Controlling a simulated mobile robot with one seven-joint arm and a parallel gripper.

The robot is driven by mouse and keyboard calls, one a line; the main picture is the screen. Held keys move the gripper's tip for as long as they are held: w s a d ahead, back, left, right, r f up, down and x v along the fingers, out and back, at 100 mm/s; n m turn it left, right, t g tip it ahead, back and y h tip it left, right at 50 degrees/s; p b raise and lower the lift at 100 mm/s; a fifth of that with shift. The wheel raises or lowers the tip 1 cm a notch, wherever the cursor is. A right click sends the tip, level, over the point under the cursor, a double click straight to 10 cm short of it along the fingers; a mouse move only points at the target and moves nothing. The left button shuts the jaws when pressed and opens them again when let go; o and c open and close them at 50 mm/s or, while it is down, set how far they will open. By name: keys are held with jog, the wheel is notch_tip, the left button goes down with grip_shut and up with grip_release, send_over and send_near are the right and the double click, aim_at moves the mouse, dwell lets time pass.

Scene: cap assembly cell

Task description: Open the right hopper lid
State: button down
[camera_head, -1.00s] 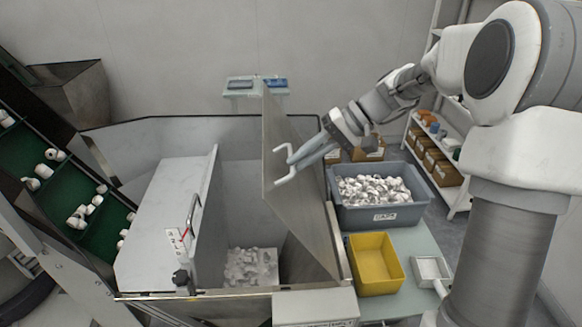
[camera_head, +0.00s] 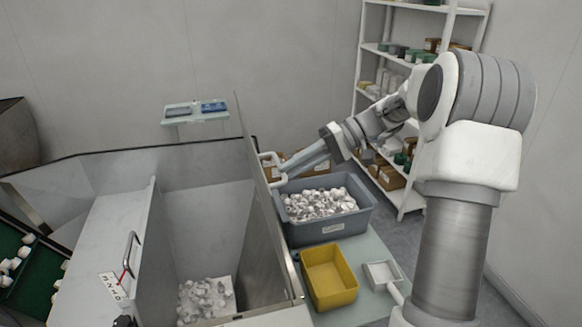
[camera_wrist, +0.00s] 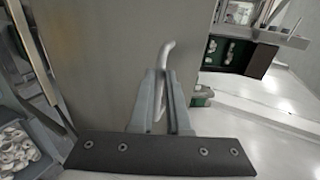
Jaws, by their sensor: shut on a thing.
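The right hopper lid (camera_head: 252,150) is a flat grey metal panel. It stands raised and steep in the head view, seen almost edge-on, with the hopper's right compartment open beside it. White parts (camera_head: 205,298) lie at the bottom of that compartment. The lid's pale bar handle (camera_head: 270,157) is on its right-hand face. My gripper (camera_head: 284,174) is shut on this handle. In the wrist view my gripper's fingers (camera_wrist: 163,92) close around the handle (camera_wrist: 166,52), with the lid (camera_wrist: 95,65) filling the view behind.
The left hopper lid (camera_head: 95,240) lies closed, with its own handle (camera_head: 130,254). Right of the raised lid are a grey bin (camera_head: 330,232) of white parts, a yellow tray (camera_head: 330,278) and a small white tray (camera_head: 382,274). A shelf rack (camera_head: 400,55) stands behind my arm.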

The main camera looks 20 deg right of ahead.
jog(key=shift+f, duration=0.3)
jog(key=c, duration=0.9)
grip_release()
jog(key=shift+r, duration=0.1)
jog(key=v, duration=1.7)
jog(key=shift+d+r, duration=0.15)
jog(key=shift+d, duration=0.05)
jog(key=shift+a, duration=0.1)
